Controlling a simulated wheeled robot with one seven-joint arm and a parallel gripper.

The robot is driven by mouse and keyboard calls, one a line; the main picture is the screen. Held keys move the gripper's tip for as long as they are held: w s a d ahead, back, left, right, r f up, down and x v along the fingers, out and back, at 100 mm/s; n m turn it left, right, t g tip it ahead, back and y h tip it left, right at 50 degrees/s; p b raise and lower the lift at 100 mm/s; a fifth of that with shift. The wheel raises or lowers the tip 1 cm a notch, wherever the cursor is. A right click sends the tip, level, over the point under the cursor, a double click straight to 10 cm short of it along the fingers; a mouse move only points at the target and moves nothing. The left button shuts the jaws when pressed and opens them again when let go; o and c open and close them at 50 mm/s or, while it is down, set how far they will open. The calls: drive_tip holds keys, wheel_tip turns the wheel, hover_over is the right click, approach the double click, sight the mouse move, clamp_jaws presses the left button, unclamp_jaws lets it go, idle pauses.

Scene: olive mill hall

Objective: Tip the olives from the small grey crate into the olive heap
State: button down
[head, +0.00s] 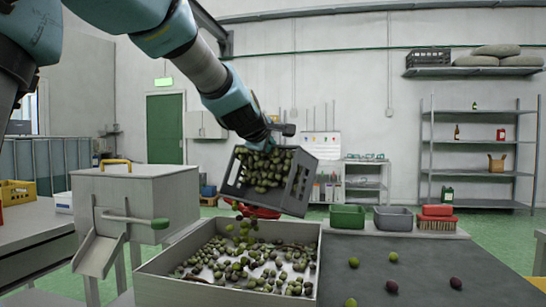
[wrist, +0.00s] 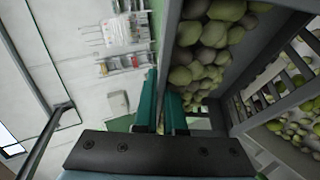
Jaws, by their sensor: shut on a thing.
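The small grey crate (head: 301,182) hangs tilted in the air above the tray, still holding many green and dark olives (head: 262,168). Some olives (head: 243,222) are in the air below its lower left corner, falling toward the heap. The olive heap (head: 240,265) lies spread over the floor of a wide, shallow grey tray (head: 160,291). My gripper (head: 262,142) is shut on the crate's upper wall. In the wrist view, my teal fingers (wrist: 163,88) stand on either side of the crate wall (wrist: 167,40), with olives inside to the right.
Several loose olives (head: 393,257) lie on the dark tabletop (head: 430,270) right of the tray. A grey box machine with a spout (head: 96,255) stands at left.

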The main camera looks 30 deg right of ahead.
drive_tip(key=shift+s+a+f+t+h+b, duration=0.1)
drive_tip(key=shift+a+t+h+b, duration=0.2)
drive_tip(key=shift+b, duration=1.3)
drive_tip(key=shift+s+a+r+g+h+b, duration=0.15)
drive_tip(key=shift+a+b, duration=0.25)
drive_tip(key=shift+b, duration=1.2)
drive_tip(key=shift+s+a+f+t+h+b, duration=0.15)
drive_tip(key=shift+a+t+b, duration=0.15)
drive_tip(key=shift+b, duration=1.3)
drive_tip(key=a+b, duration=0.1)
drive_tip(key=b, duration=0.4)
drive_tip(key=a+n+t+h+b, duration=0.1)
drive_tip(key=b, duration=0.4)
drive_tip(key=s+a+f+h+b, duration=0.1)
drive_tip(key=b, duration=0.4)
drive_tip(key=shift+a+f, duration=0.1)
drive_tip(key=shift+a, duration=0.25)
drive_tip(key=a+t+h+b, duration=0.1)
drive_tip(key=b, duration=0.5)
drive_tip(key=s+a+n+b, duration=0.1)
drive_tip(key=a+b, duration=0.1)
drive_tip(key=b, duration=0.4)
drive_tip(key=shift+a+f+t+h, duration=0.2)
drive_tip(key=shift+t+h, duration=0.15)
drive_tip(key=shift+h, duration=0.05)
drive_tip(key=shift+s+a+r+n+b, duration=0.15)
drive_tip(key=shift+a+n+b, duration=0.2)
drive_tip(key=shift+b, duration=0.9)
